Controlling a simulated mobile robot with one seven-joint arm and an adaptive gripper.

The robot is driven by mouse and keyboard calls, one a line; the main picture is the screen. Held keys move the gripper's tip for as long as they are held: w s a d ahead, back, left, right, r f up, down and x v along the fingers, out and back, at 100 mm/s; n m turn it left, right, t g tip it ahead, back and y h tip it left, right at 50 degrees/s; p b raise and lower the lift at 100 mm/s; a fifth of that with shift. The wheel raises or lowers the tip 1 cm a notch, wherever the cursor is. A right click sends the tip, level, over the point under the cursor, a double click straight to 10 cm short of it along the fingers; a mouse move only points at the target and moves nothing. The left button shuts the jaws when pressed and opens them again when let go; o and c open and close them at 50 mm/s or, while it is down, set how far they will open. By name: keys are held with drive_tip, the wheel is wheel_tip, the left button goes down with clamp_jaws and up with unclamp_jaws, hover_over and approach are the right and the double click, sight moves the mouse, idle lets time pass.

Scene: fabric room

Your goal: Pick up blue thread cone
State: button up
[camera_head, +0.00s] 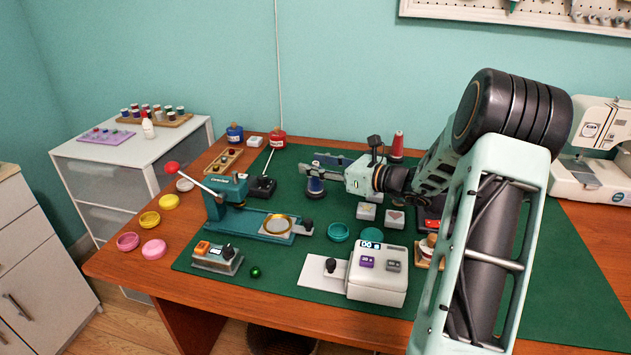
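The blue thread cone (315,187) stands upright on the green mat, left of the arm's end. Its dark blue lower part shows. My gripper (318,167) reaches in from the right, level with the cone's upper part, its fingers pointing left. The fingers show one above the other in the picture, and the nearer one hides part of the cone's top. I cannot tell if they touch the cone.
A red thread cone (397,145) stands behind my wrist. A teal press (235,205) is at left, and a white device (378,277) in front. A blue jar (234,133) and red jar (277,139) stand at the back. The green mat (300,250) has bare patches.

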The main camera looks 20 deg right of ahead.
drive_tip(key=shift+w, duration=0.2)
clamp_jaws()
idle(0.3)
